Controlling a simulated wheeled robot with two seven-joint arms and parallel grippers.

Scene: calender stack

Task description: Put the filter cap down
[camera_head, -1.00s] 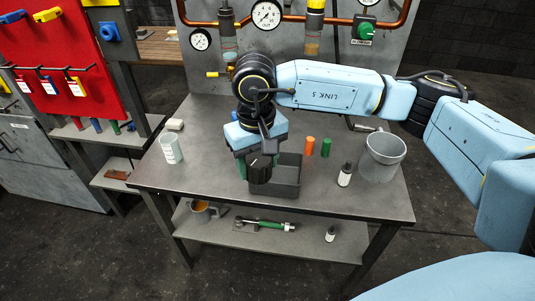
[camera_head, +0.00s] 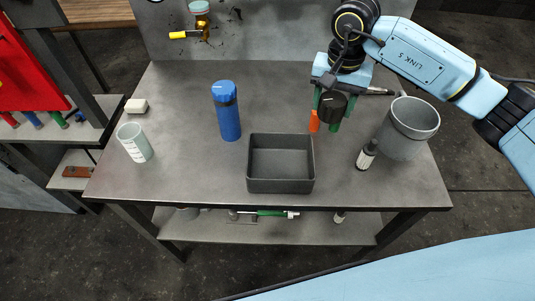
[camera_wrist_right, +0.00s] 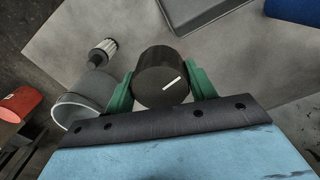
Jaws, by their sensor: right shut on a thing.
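The filter cap is a dark round cap (camera_head: 331,107) with a white line on its face, which shows in the right wrist view (camera_wrist_right: 160,80). My right gripper (camera_head: 332,110) is shut on it, with a green finger on each side. It holds the cap over the right back part of the table (camera_head: 200,180), between the orange cylinder and the grey bucket. I cannot tell whether the cap touches the tabletop. My left gripper is not in view.
An orange cylinder (camera_head: 314,121) stands close left of the gripper.

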